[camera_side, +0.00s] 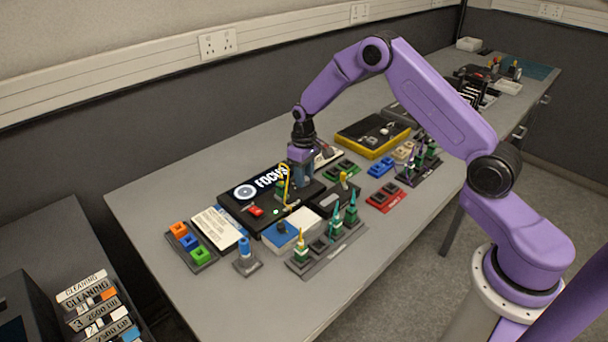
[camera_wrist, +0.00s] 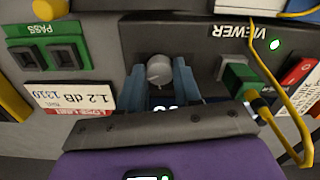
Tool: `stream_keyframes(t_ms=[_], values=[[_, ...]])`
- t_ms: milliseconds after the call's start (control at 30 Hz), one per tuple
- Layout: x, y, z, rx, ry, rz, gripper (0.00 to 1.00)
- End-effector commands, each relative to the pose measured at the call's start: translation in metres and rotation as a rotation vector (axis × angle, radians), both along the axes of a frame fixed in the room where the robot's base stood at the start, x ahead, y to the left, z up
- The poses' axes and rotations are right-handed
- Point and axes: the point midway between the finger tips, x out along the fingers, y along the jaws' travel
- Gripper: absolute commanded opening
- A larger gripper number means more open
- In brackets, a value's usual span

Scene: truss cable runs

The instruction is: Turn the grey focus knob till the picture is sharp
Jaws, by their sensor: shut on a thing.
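The grey focus knob (camera_wrist: 158,71) stands on the dark face of the viewer (camera_wrist: 200,35) in the wrist view. My gripper (camera_wrist: 160,82) has one blue finger on each side of the knob and is shut on it. In the side view my gripper (camera_side: 301,176) points down at the right part of the black viewer (camera_side: 262,232), and the knob is hidden there. In the wrist view the screen is mostly hidden by my gripper.
A green plug (camera_wrist: 241,76) with a yellow cable (camera_wrist: 294,110) sits close beside the gripper. A green PASS tray (camera_wrist: 50,50) and a loss label (camera_wrist: 70,98) lie on the other side. Racks of connectors (camera_side: 325,245) stand in front.

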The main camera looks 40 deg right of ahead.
Motion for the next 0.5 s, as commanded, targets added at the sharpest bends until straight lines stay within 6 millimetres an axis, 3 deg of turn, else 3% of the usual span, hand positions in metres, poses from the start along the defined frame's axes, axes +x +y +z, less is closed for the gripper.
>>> stream_keyframes(t_ms=[500], values=[[-0.0002, 0.0003, 0.0003, 0.0, 0.001, -0.235, 0.03]])
